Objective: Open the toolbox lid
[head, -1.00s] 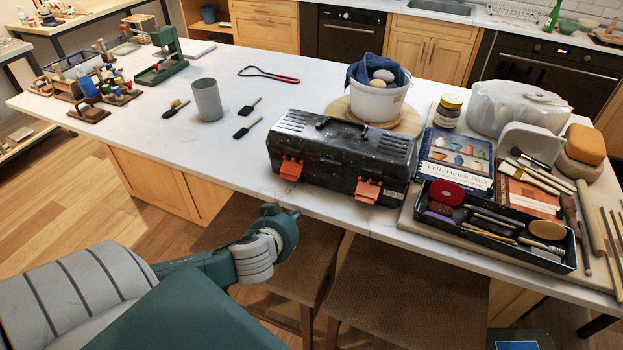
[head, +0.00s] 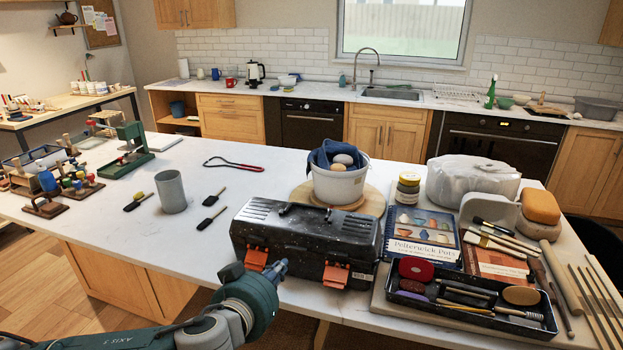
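The toolbox (head: 305,243) is black with pale specks and stands on the front part of the white island counter. Its lid is down, with a dark handle (head: 304,209) on top. Two orange latches, the left one (head: 256,258) and the right one (head: 336,275), hang on its front face. My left gripper (head: 278,268) is at the end of the arm from the lower left, just in front of the box between the latches, nearer the left one. Its fingers are small and seen from behind, so their opening is unclear. I cannot tell whether it touches the box. My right gripper is out of view.
Behind the box, a white bucket (head: 339,183) with a blue cloth stands on a round board. To the right are a spiral book (head: 420,236) and a black tool tray (head: 470,318). A grey cup (head: 171,192) and several small brushes lie left. The counter left of the box is mostly clear.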

